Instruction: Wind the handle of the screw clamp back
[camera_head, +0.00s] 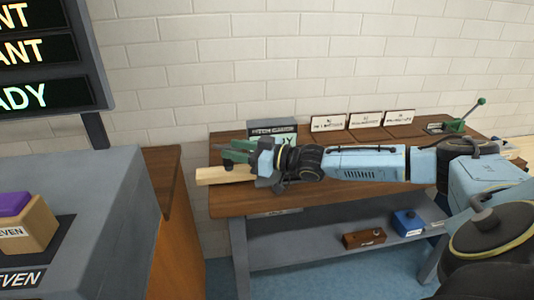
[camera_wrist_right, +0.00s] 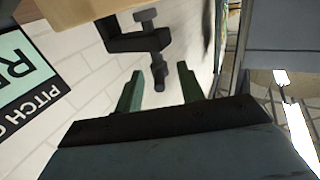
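The screw clamp (camera_wrist_right: 138,42) shows in the right wrist view as a dark frame beside a pale wooden beam (camera_wrist_right: 78,10). Its dark screw and handle (camera_wrist_right: 159,74) point down between the fingertips of my right gripper (camera_wrist_right: 158,82). The green fingers are apart, with visible gaps to the handle on both sides. In the head view, my right gripper (camera_head: 229,152) is over the left end of the bench, by the wooden beam (camera_head: 222,176). I cannot make out the clamp clearly there, as the gripper and wrist cover that area. My left gripper is not in view.
The brown bench (camera_head: 300,199) carries a sign box (camera_head: 272,128) behind my wrist, several label cards (camera_head: 364,121) and a green lever press (camera_head: 458,122). A brown box (camera_head: 363,238) and a blue box (camera_head: 408,222) sit on its lower shelf. A grey console (camera_head: 95,205) stands left.

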